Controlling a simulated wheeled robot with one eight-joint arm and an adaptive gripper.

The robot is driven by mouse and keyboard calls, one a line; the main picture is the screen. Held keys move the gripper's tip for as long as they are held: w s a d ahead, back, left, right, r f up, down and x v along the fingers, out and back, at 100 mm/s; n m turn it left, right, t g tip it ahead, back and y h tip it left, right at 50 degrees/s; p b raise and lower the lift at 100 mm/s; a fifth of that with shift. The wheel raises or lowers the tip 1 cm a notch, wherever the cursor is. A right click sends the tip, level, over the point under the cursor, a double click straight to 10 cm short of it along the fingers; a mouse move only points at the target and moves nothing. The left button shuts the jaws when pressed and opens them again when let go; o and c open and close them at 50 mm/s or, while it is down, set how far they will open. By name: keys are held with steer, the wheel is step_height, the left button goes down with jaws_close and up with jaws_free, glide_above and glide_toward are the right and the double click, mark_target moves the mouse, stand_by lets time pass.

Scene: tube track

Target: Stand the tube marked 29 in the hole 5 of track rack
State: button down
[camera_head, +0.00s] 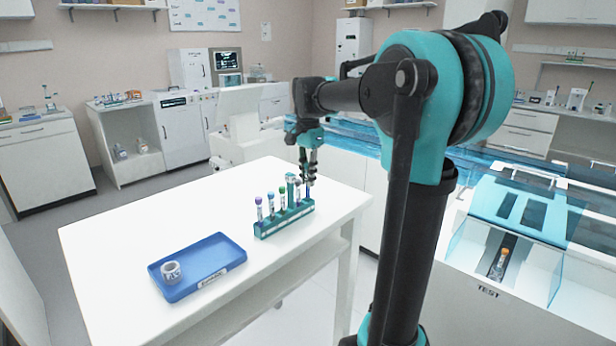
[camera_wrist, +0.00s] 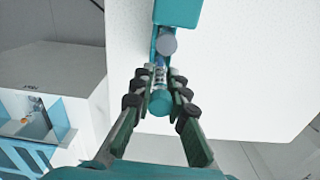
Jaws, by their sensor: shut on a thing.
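My gripper (camera_head: 308,180) is above the right end of a teal rack (camera_head: 268,231) on the white table. In the wrist view my gripper (camera_wrist: 160,98) is shut on a tube with a blue-teal cap (camera_wrist: 160,103) and a label. I cannot read its number. The rack (camera_wrist: 177,12) shows just beyond it, with a grey-capped tube (camera_wrist: 167,43) close by. I cannot tell whether the held tube's lower end is in a hole or above it. In the head view several capped tubes (camera_head: 271,204) stand upright in the rack. Hole numbers are not readable.
A blue tray (camera_head: 222,250) with a roll of white tape (camera_head: 171,271) lies at the table's front left. To the right, a lab machine (camera_head: 495,295) marked TEST holds an orange-capped tube (camera_head: 500,264) in its opening. The table is clear between tray and rack.

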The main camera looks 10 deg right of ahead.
steer(key=shift+f, duration=0.25)
steer(key=shift+f, duration=0.35)
steer(key=shift+f, duration=0.4)
stand_by(0.4)
steer(key=shift+f, duration=0.25)
steer(key=c, duration=1.4)
jaws_free()
steer(key=shift+c, duration=0.2)
